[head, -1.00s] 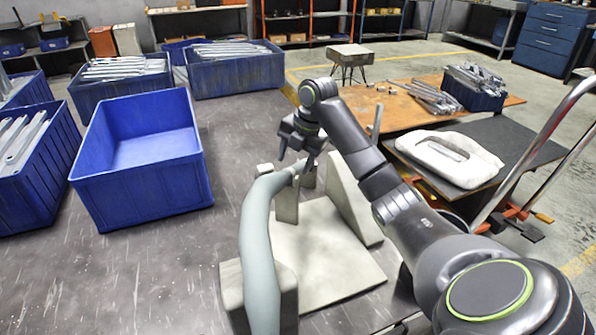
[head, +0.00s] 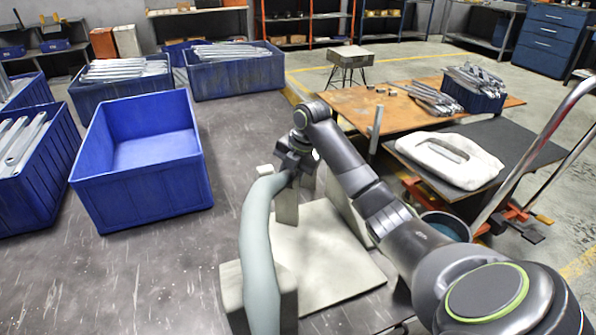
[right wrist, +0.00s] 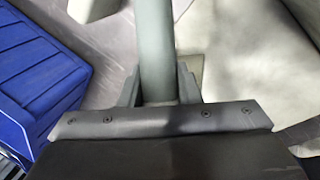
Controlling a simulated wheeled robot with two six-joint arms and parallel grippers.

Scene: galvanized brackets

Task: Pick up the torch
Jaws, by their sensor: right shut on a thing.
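The torch (head: 259,240) is a grey-green curved tube. In the head view it runs from the bottom edge up to my right gripper (head: 291,170), resting over a pale stand (head: 325,255). My right gripper is shut on the torch's far end, and the arm partly hides that end. In the right wrist view the tube (right wrist: 156,50) passes between the two fingers of the gripper (right wrist: 158,88), one on each side of it. My left gripper is not in view.
An empty blue bin (head: 145,190) stands left of the torch, with other blue bins holding metal brackets (head: 240,75) behind and beside it. Bare tabletop lies at front left.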

